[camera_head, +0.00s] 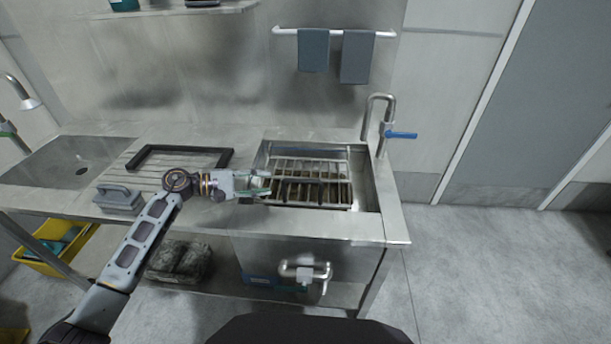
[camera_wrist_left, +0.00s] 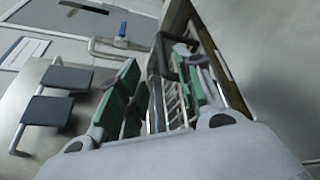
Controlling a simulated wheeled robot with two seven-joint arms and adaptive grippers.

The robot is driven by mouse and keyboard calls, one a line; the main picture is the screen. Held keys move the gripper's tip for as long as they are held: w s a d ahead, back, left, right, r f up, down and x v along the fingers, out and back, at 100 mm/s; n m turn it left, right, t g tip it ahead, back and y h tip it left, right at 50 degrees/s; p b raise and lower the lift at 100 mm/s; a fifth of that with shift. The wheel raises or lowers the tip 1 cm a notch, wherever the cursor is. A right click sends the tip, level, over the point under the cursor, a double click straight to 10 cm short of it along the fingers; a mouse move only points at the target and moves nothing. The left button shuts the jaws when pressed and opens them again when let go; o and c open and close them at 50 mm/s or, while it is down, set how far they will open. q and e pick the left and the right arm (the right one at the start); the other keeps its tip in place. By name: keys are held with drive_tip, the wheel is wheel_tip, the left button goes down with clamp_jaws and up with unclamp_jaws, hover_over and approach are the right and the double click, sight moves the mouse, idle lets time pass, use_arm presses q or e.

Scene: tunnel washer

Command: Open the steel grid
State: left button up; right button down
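The steel grid (camera_head: 308,168) lies in the sink basin (camera_head: 368,190) on the right of the steel counter. Its bars run over a brownish inside, and a dark bar (camera_head: 300,180) crosses it. My left gripper (camera_head: 268,184) is over the grid's left side, pointing right. In the left wrist view its green-padded fingers (camera_wrist_left: 162,95) are apart. The dark bar (camera_wrist_left: 160,55) and grid bars (camera_wrist_left: 170,105) show in the gap between them. I cannot tell whether a finger touches the bar. My right gripper is in neither view.
A tap with a blue lever (camera_head: 402,135) stands at the basin's back right. A black frame (camera_head: 180,148) and a grey handled block (camera_head: 118,198) lie on the counter to the left. Two grey towels (camera_head: 314,50) hang behind. A pipe handle (camera_head: 305,270) projects at the front.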

sight(299, 182)
use_arm(q)
drive_tip(key=shift+w+a+f, duration=0.1)
drive_tip(key=shift+w, duration=0.05)
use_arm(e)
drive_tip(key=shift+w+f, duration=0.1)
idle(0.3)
